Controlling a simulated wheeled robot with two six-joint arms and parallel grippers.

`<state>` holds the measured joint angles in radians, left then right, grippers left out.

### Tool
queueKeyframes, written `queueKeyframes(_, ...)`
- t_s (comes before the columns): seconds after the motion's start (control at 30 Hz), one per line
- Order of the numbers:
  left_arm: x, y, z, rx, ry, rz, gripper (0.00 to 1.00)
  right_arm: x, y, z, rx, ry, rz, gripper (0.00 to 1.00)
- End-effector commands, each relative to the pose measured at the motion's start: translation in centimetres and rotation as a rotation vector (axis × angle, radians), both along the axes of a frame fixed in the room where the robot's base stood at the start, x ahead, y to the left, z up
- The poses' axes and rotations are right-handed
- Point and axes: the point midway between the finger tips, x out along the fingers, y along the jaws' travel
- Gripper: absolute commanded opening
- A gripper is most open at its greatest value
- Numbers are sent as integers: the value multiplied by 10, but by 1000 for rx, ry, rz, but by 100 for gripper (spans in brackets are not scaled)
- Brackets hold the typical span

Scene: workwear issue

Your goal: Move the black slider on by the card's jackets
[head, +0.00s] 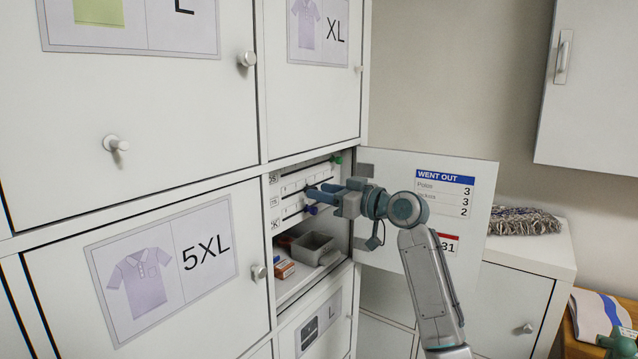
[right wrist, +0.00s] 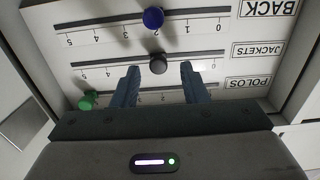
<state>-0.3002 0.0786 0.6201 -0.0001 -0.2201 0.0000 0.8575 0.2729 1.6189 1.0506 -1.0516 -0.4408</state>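The jackets rail (right wrist: 106,67) is the middle of three slotted rails in the right wrist view, numbered 0 to 5. Its black slider (right wrist: 158,63) appears near 2, though that numeral is hidden. My right gripper (right wrist: 159,68) is open, one finger either side of the black knob, with gaps on both sides. In the head view my right gripper (head: 326,193) reaches into the open compartment and hides the black slider. The card (head: 443,176), headed WENT OUT, hangs inside the open door; its rows end 3, 3, 2, and the arm covers part of it.
A blue knob (right wrist: 153,17) is on the back rail and a green knob (right wrist: 87,102) on the polos rail, close to the fingers. Below the rails sit a grey bin (head: 313,248) and small boxes (head: 285,269). The open door (head: 478,207) stands right of the compartment.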

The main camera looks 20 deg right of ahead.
Motion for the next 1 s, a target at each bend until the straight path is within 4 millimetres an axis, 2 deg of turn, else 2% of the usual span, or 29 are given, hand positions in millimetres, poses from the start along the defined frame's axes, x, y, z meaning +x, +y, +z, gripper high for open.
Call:
queueKeyframes(0.03, 0, 0, 6, 0, 0, 0, 40, 5, 4, 2, 1, 2, 1, 40)
queueKeyframes(0.2, 0, 0, 8, 0, 0, 0, 40, 14, 11, 0, -1, 2, 0, 40)
queueKeyframes(0.47, 0, 0, 8, 0, 0, 0, 40, 14, 11, -1, -1, 0, -1, 40)
queueKeyframes(0.7, 0, 1, 8, 1, 0, 0, 40, 14, 11, -1, -1, 0, -1, 0)
queueKeyframes(0.87, 0, 1, 7, 1, 0, 0, 40, 14, 11, -1, -2, 1, -1, 0)
queueKeyframes(1.0, -1, 4, -2, 5, 1, -1, 40, 20, 3, -4, -2, 0, -3, 0)
